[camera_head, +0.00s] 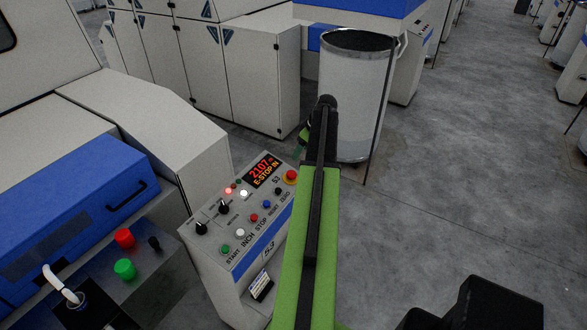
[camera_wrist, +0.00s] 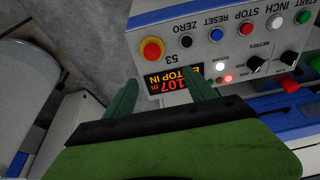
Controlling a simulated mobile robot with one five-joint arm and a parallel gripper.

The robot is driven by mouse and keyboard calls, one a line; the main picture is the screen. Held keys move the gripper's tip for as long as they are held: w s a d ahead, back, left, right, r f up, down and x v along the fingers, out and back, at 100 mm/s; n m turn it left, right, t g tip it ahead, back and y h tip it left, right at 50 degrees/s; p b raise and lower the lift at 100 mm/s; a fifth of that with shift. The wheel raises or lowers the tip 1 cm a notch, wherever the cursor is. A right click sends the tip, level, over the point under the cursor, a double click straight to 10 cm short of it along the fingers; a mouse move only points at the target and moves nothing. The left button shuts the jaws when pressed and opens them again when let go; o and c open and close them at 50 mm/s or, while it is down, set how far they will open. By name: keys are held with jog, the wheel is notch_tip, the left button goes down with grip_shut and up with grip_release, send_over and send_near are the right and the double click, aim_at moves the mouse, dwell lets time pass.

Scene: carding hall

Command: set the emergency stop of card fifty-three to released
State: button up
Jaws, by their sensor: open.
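The control panel of card 53 (camera_head: 262,217) is a slanted grey console with a blue stripe marked 53. Its display (camera_head: 263,171) reads "2107" and "E-STOP IN" in red and orange. The emergency stop (camera_head: 291,176), a red mushroom button on a yellow ring, sits at the panel's top right corner. In the wrist view the panel is upside down, with the emergency stop (camera_wrist: 152,50) just beyond my gripper (camera_wrist: 158,90). My gripper is open and empty, its two green fingers apart, not seen touching the button. One finger partly covers the display. In the head view my arm hides most of the gripper.
A tall white can (camera_head: 352,100) stands behind the panel, with a thin dark pole beside it. Grey cabinets (camera_head: 265,85) stand at the back. A blue-topped machine (camera_head: 75,215) with red and green buttons is at left. The floor at right (camera_head: 470,170) is clear.

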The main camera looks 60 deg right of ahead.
aim_at(293, 173)
jog(key=b+x, duration=0.5)
jog(key=s+d+b+x, duration=0.1)
jog(key=b+x, duration=0.5)
jog(key=d+b+x, duration=0.1)
jog(key=b+x, duration=0.4)
jog(key=shift+f, duration=0.65)
jog(key=shift+r, duration=0.15)
grip_shut()
